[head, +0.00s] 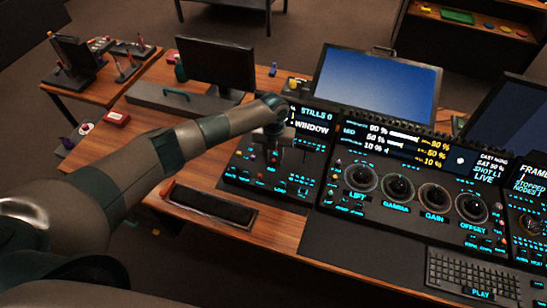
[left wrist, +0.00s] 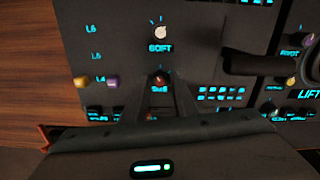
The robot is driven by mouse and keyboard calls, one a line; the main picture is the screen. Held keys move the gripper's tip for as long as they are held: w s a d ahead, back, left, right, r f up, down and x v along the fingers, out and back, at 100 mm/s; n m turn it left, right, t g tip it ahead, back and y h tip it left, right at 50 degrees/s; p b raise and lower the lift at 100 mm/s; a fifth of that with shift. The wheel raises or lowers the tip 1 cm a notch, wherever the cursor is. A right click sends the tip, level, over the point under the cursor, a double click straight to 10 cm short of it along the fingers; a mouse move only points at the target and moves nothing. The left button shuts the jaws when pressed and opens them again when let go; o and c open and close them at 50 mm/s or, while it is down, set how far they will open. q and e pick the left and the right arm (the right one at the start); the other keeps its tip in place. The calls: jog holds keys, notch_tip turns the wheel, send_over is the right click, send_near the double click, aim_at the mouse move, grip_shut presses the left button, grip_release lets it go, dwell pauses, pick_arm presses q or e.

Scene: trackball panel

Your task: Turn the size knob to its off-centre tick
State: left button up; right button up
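The size knob (left wrist: 158,80) is a small reddish-brown knob on the dark panel, above its "Size" label in the left wrist view. My left gripper (left wrist: 160,78) reaches down over it, with one dark finger on each side. The fingertips are very close to the knob; I cannot tell whether they touch it. The fingers hide part of the knob and the area around it, so its pointer and ticks are unclear. In the head view my left gripper (head: 273,150) points down at the left panel. My right gripper is not in view.
The white soft knob (left wrist: 160,33) stands just above the size knob. Yellow (left wrist: 82,83) and purple (left wrist: 112,82) knobs sit to the left by L4. A dark bar (left wrist: 270,62) and lit buttons (left wrist: 222,95) lie to the right. Trackballs (head: 397,188) fill the middle panel.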

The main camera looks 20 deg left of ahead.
pick_arm(q)
grip_shut()
